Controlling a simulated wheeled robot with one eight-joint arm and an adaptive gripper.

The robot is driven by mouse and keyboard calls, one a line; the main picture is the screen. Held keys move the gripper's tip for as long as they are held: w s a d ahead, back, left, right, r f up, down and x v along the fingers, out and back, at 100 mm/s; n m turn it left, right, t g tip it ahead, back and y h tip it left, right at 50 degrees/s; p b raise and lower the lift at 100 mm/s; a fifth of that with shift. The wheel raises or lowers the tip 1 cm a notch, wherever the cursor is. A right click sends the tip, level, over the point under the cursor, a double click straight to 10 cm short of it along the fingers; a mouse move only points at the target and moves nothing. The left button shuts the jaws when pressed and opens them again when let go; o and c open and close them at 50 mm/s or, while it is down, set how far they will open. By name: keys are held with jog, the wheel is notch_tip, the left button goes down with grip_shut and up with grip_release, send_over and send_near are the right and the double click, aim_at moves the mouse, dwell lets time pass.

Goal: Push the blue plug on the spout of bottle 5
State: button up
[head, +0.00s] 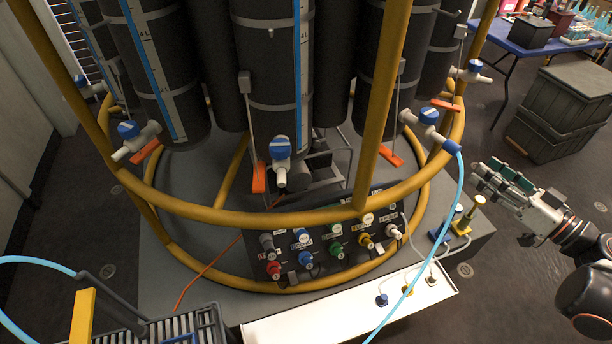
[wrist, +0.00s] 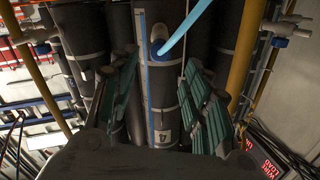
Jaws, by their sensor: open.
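Several dark bottles with white valve spouts stand in a round yellow rail frame. No number 5 is readable, so I cannot tell which is bottle 5. The right spout (head: 432,132) carries a blue plug (head: 451,146) with a light blue hose (head: 459,190) hanging from it. My gripper (head: 498,176) is open and empty, to the right of that spout and apart from it. In the wrist view my open gripper (wrist: 160,68) faces a dark bottle (wrist: 165,100) with a blue-edged scale. A blue fitting (wrist: 158,47) with the hose shows above it.
The yellow rail (head: 350,215) rings the bottles. A panel of coloured connectors (head: 335,242) sits low in front. A white tray (head: 330,312) holds small plugs. Grey crates (head: 560,110) and a blue table (head: 520,45) stand at back right. A red display (wrist: 265,160) shows at lower right.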

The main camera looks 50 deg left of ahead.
aim_at(458, 153)
jog(key=shift+a, duration=0.15)
jog(key=shift+w+a, duration=0.2)
jog(key=shift+a, duration=1.25)
jog(key=shift+w+a, duration=0.15)
jog(key=shift+a, duration=1.3)
jog(key=shift+w+a, duration=0.2)
jog(key=shift+a, duration=1.25)
jog(key=shift+c, duration=0.3)
grip_shut()
jog(key=shift+d, duration=0.1)
jog(key=shift+s+d+b, duration=0.2)
jog(key=shift+d+b, duration=0.2)
jog(key=shift+d, duration=1.05)
jog(key=shift+s+d+b, duration=0.15)
jog(key=shift+d+b, duration=0.25)
jog(key=shift+d, duration=1.05)
